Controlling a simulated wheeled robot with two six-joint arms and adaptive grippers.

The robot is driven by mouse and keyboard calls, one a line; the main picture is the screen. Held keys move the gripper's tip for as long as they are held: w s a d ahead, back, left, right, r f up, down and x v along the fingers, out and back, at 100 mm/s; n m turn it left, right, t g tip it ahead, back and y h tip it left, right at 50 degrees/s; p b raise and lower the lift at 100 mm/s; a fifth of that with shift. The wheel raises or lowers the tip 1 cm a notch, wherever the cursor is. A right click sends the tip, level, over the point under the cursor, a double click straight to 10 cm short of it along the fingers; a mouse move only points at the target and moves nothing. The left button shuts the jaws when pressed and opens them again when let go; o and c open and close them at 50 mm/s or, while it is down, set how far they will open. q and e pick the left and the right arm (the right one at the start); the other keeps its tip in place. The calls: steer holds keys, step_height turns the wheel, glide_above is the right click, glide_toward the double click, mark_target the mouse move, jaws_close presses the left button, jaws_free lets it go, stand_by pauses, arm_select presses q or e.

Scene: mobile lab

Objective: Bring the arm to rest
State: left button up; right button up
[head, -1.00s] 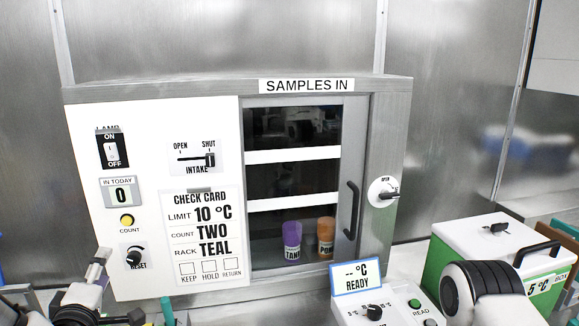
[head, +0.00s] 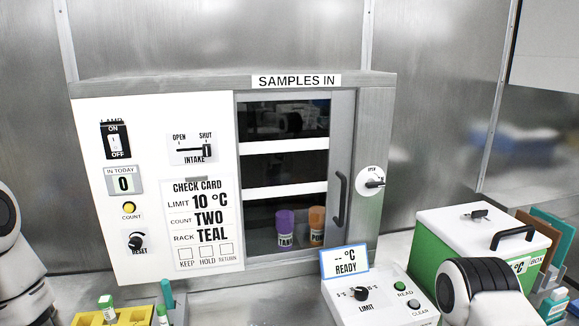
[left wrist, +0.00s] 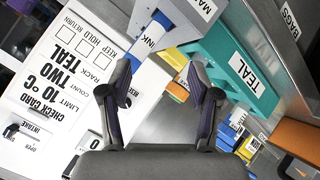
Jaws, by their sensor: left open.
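My left gripper (left wrist: 160,78) shows in the left wrist view with its two dark fingers spread apart and nothing between them. It hangs over the bench beside the check card (left wrist: 65,65), with a teal rack (left wrist: 222,62) marked TEAL ahead to the right. In the head view only a white link of my left arm shows at the left edge; its gripper is out of that picture. A white and black part of my right arm shows at the lower right of the head view, and the right gripper is hidden or out of frame.
The SAMPLES IN cabinet (head: 380,140) holds a purple jar (head: 285,226) and an orange jar (head: 316,222). A reader box (head: 385,303), a green and white cool box (head: 468,225) and a yellow rack (head: 130,318) stand in front.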

arm_select(q)
steer(key=s+d+f+m+g, duration=0.35)
steer(key=s+f+g, duration=0.25)
steer(key=s+f, duration=0.5)
steer(key=s+d+f+m+g, duration=0.2)
steer(key=s+f+m+g, duration=0.45)
steer(key=s, duration=0.65)
step_height(320, 180, down, 10)
steer(key=t+b, duration=0.1)
steer(key=b, duration=0.6)
steer(key=shift+s+d+n+h+b, duration=0.15)
steer(key=shift+s+n+h+b, duration=0.2)
steer(key=shift+n+h+b, duration=0.05)
